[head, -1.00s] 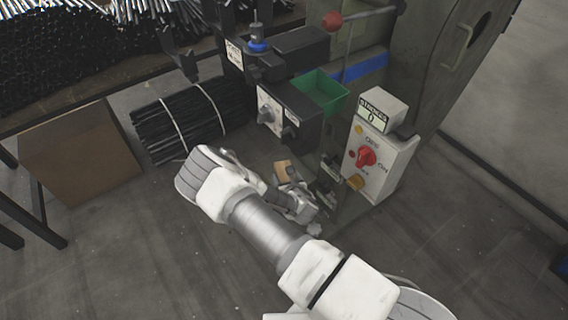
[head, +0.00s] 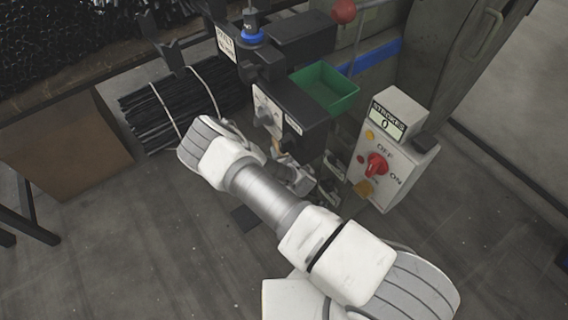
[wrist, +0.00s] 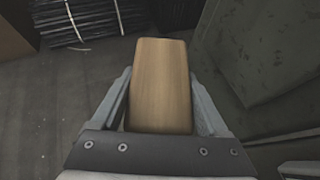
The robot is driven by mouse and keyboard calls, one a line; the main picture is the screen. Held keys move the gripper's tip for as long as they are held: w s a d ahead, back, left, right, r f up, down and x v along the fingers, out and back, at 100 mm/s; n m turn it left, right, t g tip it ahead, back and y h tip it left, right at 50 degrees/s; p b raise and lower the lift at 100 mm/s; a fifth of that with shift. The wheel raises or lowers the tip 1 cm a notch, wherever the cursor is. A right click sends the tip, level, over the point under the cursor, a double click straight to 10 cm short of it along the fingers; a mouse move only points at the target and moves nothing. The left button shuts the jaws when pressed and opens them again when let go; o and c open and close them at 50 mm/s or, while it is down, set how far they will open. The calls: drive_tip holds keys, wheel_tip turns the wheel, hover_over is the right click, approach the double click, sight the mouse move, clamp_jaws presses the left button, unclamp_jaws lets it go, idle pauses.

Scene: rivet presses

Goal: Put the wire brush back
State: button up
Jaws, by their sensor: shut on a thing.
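The wire brush shows as a plain wooden block (wrist: 160,62) in the wrist view, standing lengthwise between my two fingers. My gripper (wrist: 160,92) is shut on it, with a finger against each side. No bristles are visible. In the head view my gripper (head: 286,164) is low beside the press, just below the dark box with knobs. Only a small tan bit of the brush (head: 275,145) shows there; the rest is hidden by the press parts and my arm. I cannot make out an empty holder for the brush.
The press carries a green bin (head: 325,88) and a control box with a red knob (head: 376,164) and stroke counter (head: 388,117). Small brackets (head: 330,180) stick out close right of my gripper. Bundled black rods (head: 180,105) and a brown box (head: 65,145) lie left. Floor in front is clear.

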wheel_tip(320, 180, down, 8)
drive_tip(key=b, duration=0.3)
drive_tip(key=shift+f, duration=0.15)
drive_tip(key=o, duration=1.3)
drive_tip(key=shift+o, duration=0.2)
drive_tip(key=shift+r, duration=0.2)
drive_tip(key=p+v, duration=0.4)
drive_tip(key=v, duration=0.7)
drive_tip(key=shift+p, duration=0.4)
drive_tip(key=shift+s+r, duration=0.2)
drive_tip(key=shift+s, duration=0.3)
